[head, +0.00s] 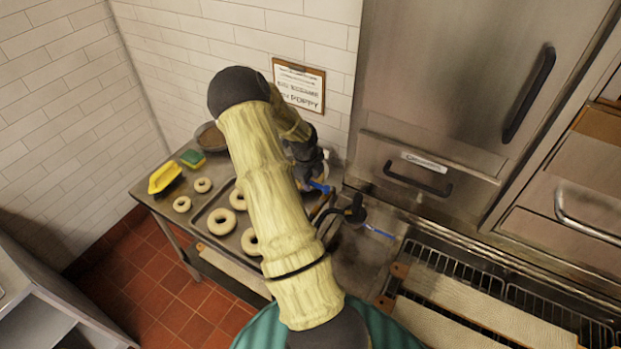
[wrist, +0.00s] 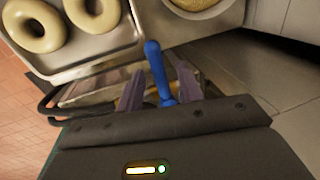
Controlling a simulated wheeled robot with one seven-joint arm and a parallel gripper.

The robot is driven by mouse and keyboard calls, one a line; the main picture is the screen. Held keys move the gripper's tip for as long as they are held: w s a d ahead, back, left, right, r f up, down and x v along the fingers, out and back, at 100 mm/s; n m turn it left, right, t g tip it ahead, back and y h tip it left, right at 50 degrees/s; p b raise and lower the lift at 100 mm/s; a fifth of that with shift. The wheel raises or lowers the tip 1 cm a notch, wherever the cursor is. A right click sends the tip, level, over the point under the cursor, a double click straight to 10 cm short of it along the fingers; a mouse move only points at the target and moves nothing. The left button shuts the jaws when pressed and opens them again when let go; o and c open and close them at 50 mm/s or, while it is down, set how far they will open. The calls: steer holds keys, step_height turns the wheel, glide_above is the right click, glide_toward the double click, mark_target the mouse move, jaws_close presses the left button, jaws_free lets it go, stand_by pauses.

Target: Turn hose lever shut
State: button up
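A blue lever (wrist: 157,70) stands between the two fingers of my gripper (wrist: 165,90) in the wrist view, tip pointing up the picture. The fingers are apart, with a gap visible on each side of the lever, so my gripper is open around it; its base is hidden by the gripper body. In the head view my gripper (head: 312,172) is partly hidden behind my arm, with a blue piece (head: 320,187) beside it. A second blue handle (head: 379,232) projects from a black fitting (head: 355,211) to the right. I cannot tell which is the hose lever.
Pale dough rings (head: 223,221) lie on a metal tray (head: 208,207) on the counter at left, with a yellow scoop (head: 164,177), green sponge (head: 192,158) and bowl (head: 210,137) behind. A rack with long boards (head: 476,307) is at right. A steel cabinet (head: 440,80) blocks the back.

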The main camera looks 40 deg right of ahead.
steer(key=shift+r, duration=0.1)
steer(key=a+r+b, duration=0.3)
steer(key=r, duration=1.4)
steer(key=shift+s+a, duration=0.15)
steer(key=shift+s, duration=0.3)
steer(key=s+a+f+n+b, duration=0.1)
steer(key=s+a+n, duration=0.2)
steer(key=a+n, duration=0.7)
steer(key=s+a+f+n+t+y+b, duration=0.1)
steer(key=s+a+f+n, duration=0.1)
steer(key=a+n, duration=0.9)
steer(key=s+a+f+n+t+y+b, duration=0.1)
steer(key=s+a+n, duration=0.3)
steer(key=a+n, duration=0.7)
steer(key=shift+s+f+n, duration=0.15)
steer(key=shift+f+n, duration=0.4)
steer(key=shift+n, duration=0.05)
